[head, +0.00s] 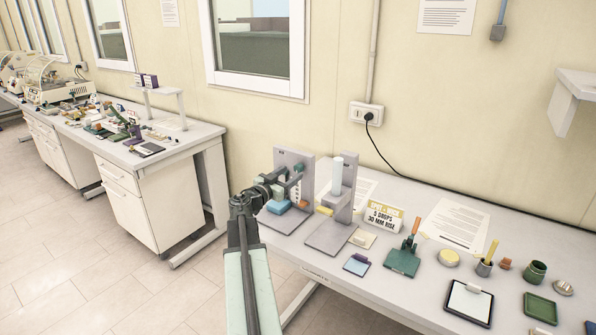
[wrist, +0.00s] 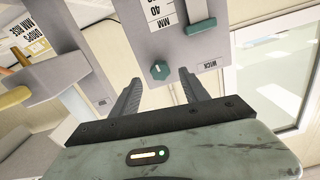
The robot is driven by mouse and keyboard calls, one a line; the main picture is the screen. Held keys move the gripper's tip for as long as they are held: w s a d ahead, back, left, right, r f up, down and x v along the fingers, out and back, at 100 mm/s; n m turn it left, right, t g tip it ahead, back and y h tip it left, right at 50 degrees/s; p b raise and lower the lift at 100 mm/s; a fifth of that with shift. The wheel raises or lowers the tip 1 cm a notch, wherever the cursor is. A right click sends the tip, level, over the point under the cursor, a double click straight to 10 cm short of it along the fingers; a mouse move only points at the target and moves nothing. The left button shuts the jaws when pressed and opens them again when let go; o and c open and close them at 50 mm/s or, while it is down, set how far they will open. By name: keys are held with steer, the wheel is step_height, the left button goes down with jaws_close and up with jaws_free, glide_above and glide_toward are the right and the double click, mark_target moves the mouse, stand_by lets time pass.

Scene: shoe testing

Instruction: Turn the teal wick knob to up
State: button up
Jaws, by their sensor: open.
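The teal wick knob (wrist: 159,70) sits on a grey upright panel (wrist: 185,50) beside an upside-down "WICK" label. A small notch shows on its upper edge in the wrist view, but I cannot tell which setting it points to. My gripper (wrist: 160,77) is open, its two dark fingers on either side of the knob in the picture. I see no contact, and the remaining depth to the knob is unclear. In the head view my gripper (head: 284,184) is in front of the grey panel (head: 294,153), and the knob is not clear there.
A second grey stand with a white cylinder (head: 337,175) is close on the right. A yellow-white sign (head: 384,217) and small tools cover the bench to the right.

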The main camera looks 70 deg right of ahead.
mark_target(297, 169)
steer(key=x, duration=0.5)
steer(key=shift+d, duration=0.1)
jaws_close()
